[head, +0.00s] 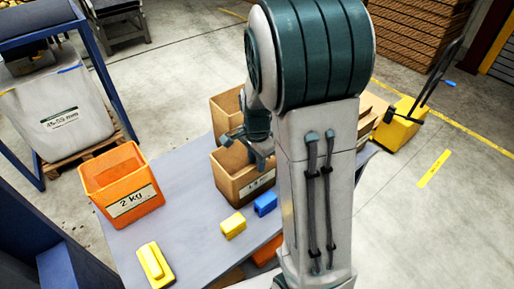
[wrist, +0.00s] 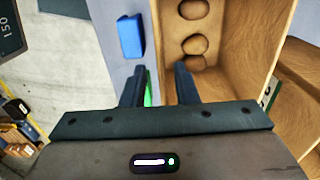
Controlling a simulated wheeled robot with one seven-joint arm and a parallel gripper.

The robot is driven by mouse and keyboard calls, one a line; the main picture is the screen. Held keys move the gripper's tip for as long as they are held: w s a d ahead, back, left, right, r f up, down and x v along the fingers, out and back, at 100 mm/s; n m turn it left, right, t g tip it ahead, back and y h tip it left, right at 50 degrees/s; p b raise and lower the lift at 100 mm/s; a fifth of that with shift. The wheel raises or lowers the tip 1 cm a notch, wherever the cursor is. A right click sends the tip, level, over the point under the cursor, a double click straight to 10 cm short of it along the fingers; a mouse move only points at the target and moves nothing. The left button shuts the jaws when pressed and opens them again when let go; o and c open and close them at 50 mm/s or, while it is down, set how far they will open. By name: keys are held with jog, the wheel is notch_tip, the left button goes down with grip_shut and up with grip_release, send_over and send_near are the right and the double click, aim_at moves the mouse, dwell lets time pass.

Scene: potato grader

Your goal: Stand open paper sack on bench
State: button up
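A brown open-topped paper sack (head: 232,190) with a white label stands upright on the grey-blue bench (head: 160,210). Several potatoes lie inside it in the wrist view, where its wall (wrist: 281,45) also shows. My gripper (head: 262,158) is low at the sack's top edge, partly hidden behind my arm in the head view. In the wrist view my gripper (wrist: 163,82) is open, one finger outside the sack over the bench and the other over its inside, with the near wall between them. I cannot tell whether either finger touches the wall.
A second brown sack (head: 223,106) stands just behind. An orange crate (head: 126,186) marked 2 kg is at left. A yellow block (head: 233,226), a blue block (head: 265,204) and a yellow device (head: 155,265) lie on the bench. Bench between crate and sack is clear.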

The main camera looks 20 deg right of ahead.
notch_tip(320, 180, up, 5)
jog(key=shift+r, duration=0.45)
jog(key=s+a+r+n+t, duration=0.1)
jog(key=s+a+r+n, duration=0.1)
jog(key=s+n, duration=0.5)
jog(key=s+a+r+n+t, duration=0.2)
jog(key=s+r+n, duration=0.3)
jog(key=s+n, duration=0.2)
jog(key=shift+s+r+n, duration=0.3)
jog(key=shift+s, duration=0.2)
jog(key=shift+a, duration=0.25)
